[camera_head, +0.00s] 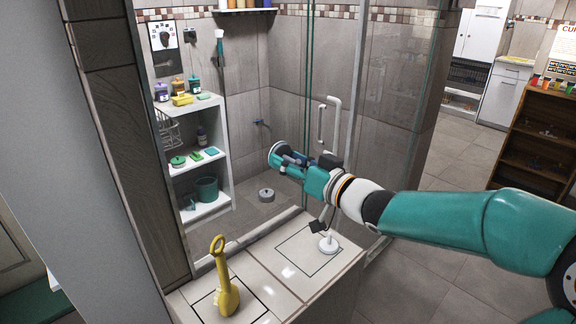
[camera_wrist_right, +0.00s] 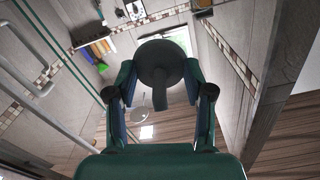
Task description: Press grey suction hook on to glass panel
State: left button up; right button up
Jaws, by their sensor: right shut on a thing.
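My right gripper (camera_head: 290,160) reaches in from the right, above the counter. It is shut on the grey suction hook (camera_head: 276,153), whose round cup faces away from the gripper. In the right wrist view the hook's dark disc (camera_wrist_right: 160,60) and stem show between the two fingers (camera_wrist_right: 160,95). The glass panel (camera_head: 350,60) of the shower stands upright behind the counter, with greenish edges and a white handle. I cannot tell whether the cup touches the glass. My left gripper is not in view.
A yellow ring-handled tool (camera_head: 224,280) stands on the tiled counter (camera_head: 275,262) at left. A white round-based item (camera_head: 328,244) stands at right, in an outlined square. White shelves (camera_head: 190,107) with bottles and a grey round object (camera_head: 266,195) are beyond the counter.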

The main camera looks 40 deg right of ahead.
jog(key=shift+s+a, duration=0.1)
dwell(0.3)
jog(key=shift+w+a+f, duration=0.1)
jog(key=shift+w+a, duration=0.05)
jog(key=shift+w, duration=1.1)
jog(key=shift+w+a, duration=0.15)
jog(key=shift+w, duration=1.75)
jog(key=shift+w+a, duration=0.15)
jog(key=shift+w, duration=1.75)
grip_shut()
jog(key=shift+w, duration=0.15)
jog(key=shift+r, duration=0.2)
